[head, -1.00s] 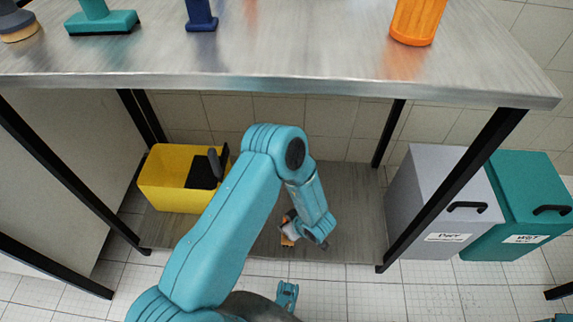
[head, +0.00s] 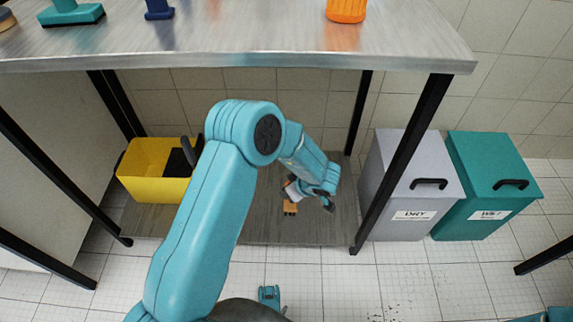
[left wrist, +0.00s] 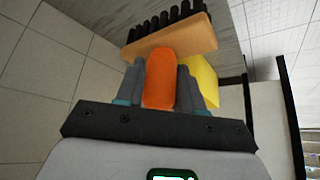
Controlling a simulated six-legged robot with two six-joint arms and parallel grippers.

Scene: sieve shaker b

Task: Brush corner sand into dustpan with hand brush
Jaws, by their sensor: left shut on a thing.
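My left gripper (head: 306,192) is shut on the orange handle of the hand brush (head: 290,208), over the low grey shelf under the steel table. In the left wrist view its two grey fingers (left wrist: 162,88) sit on either side of the handle. The brush's wooden block (left wrist: 170,42) and black bristles show beyond them. Dark specks (head: 397,309), possibly the sand, lie on the floor tiles at the lower right. A black object (head: 180,161) is in the yellow bin; I cannot tell if it is the dustpan.
The yellow bin (head: 150,185) stands on the shelf's left side. A grey DRY bin (head: 405,195) and a teal WET bin (head: 495,190) stand to the right. Front floor is mostly clear.

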